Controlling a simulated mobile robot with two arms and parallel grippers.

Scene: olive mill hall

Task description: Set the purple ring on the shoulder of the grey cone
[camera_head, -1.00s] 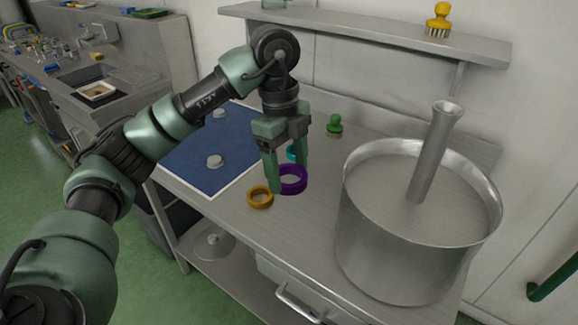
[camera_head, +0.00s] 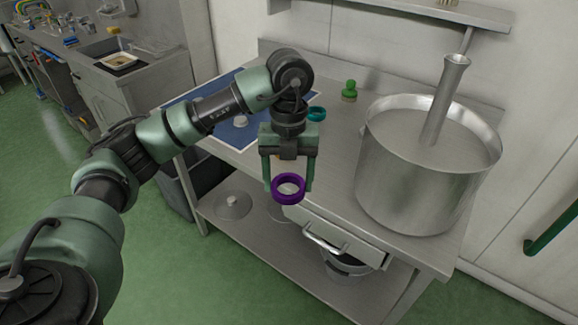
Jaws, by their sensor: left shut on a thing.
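The purple ring (camera_head: 288,198) is held between the fingertips of my left gripper (camera_head: 289,186). The gripper is shut on it, pointing down, and the ring shows in front of the table's front edge, above the drawer. I cannot make out a grey cone with certainty. A grey, low conical piece with a knob (camera_head: 233,206) lies on the lower shelf and looks like a lid. An orange ring is mostly hidden behind the gripper. A teal ring (camera_head: 316,114) lies farther back on the table. My right gripper is not in view.
A large steel pot (camera_head: 405,185) with a flared metal tube (camera_head: 443,95) leaning in it fills the table's right. A green-handled brush (camera_head: 349,91) stands behind. A blue mat (camera_head: 228,135) lies left. Bare tabletop (camera_head: 335,160) lies between gripper and pot.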

